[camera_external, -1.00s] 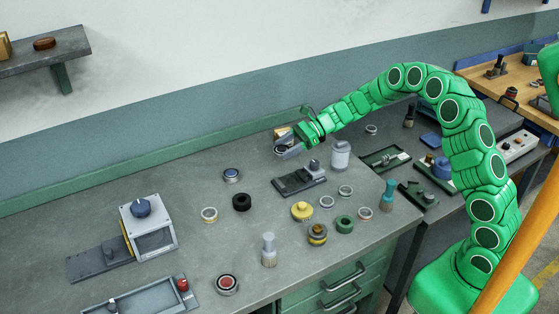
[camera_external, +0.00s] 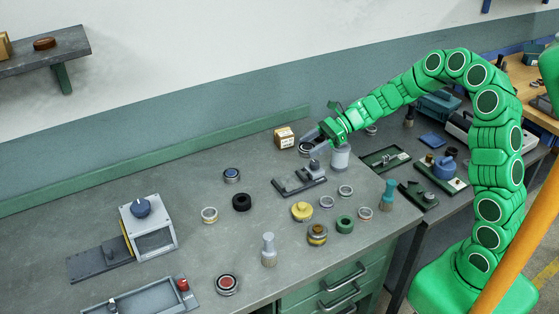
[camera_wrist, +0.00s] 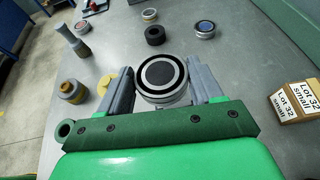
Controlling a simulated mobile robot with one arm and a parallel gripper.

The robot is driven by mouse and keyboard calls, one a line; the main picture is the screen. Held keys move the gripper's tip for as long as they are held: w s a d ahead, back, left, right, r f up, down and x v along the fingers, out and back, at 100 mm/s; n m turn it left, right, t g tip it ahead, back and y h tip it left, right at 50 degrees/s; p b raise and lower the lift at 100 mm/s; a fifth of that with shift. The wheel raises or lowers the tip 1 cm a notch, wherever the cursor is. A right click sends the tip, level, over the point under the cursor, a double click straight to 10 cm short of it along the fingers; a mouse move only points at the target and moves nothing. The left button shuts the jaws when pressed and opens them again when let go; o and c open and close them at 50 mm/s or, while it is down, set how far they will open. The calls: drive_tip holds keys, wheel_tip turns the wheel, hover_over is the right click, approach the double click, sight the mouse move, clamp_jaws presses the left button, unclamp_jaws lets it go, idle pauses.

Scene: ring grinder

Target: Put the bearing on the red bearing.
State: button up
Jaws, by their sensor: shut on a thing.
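My gripper (camera_external: 314,146) is shut on a bearing (camera_wrist: 161,76), a round silver ring with a black face and a pale inner circle. In the wrist view the bearing sits between the two grey fingers. In the external view the held bearing (camera_external: 305,147) is partly covered by the fingers, above the back of the bench. The red bearing (camera_external: 227,284), a dark ring with a red centre, lies at the front of the bench, far to the lower left of my gripper.
A small labelled box (camera_external: 284,138) stands left of my gripper, and a grey bottle (camera_external: 340,156) stands close to its right. A dark fixture (camera_external: 300,180) lies below. A blue-centred bearing (camera_external: 232,175), a black ring (camera_external: 242,202) and a grey upright tool (camera_external: 268,250) stand around the middle.

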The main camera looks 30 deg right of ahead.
drive_tip(key=shift+s+a, duration=0.1)
drive_tip(key=shift+s, duration=0.05)
drive_tip(key=s+a+n+g, duration=0.2)
drive_tip(key=s+a+g, duration=0.1)
drive_tip(key=a, duration=0.9)
drive_tip(key=n+g+h, duration=0.3)
drive_tip(key=n+g, duration=0.4)
hover_over(229, 278)
wheel_tip(229, 278, down, 3)
drive_tip(key=shift+f, duration=3.65)
drive_tip(key=shift+f, duration=0.15)
drive_tip(key=o, duration=1.3)
drive_tip(key=shift+c, duration=0.2)
